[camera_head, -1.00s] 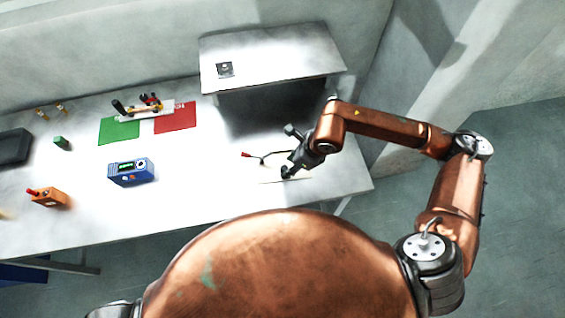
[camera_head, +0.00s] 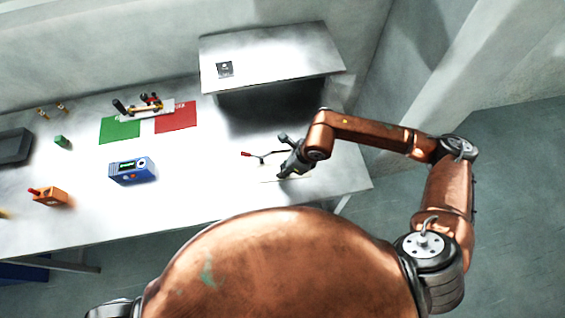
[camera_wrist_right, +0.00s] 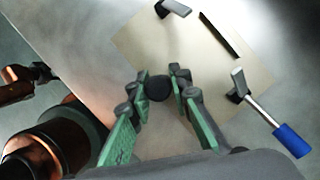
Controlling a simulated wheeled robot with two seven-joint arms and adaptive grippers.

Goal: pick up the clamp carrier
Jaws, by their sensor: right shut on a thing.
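The clamp carrier shows in the right wrist view as a pale plate (camera_wrist_right: 200,52) with a dark slot, small dark clamp parts and a metal rod with a blue handle (camera_wrist_right: 292,140). In the head view a red-tipped lever (camera_head: 247,154) shows just left of my right gripper (camera_head: 281,175), which hides most of the carrier. In the right wrist view the green-padded fingers of this gripper (camera_wrist_right: 158,86) are shut on a round black knob (camera_wrist_right: 158,88) over the plate's edge. I cannot tell whether the plate touches the table. My left gripper is not in view.
A raised metal shelf (camera_head: 270,57) stands behind the gripper. Green (camera_head: 119,130) and red (camera_head: 176,117) mats lie left, with a fixture (camera_head: 145,108) behind them. The table (camera_head: 210,205) is clear in front.

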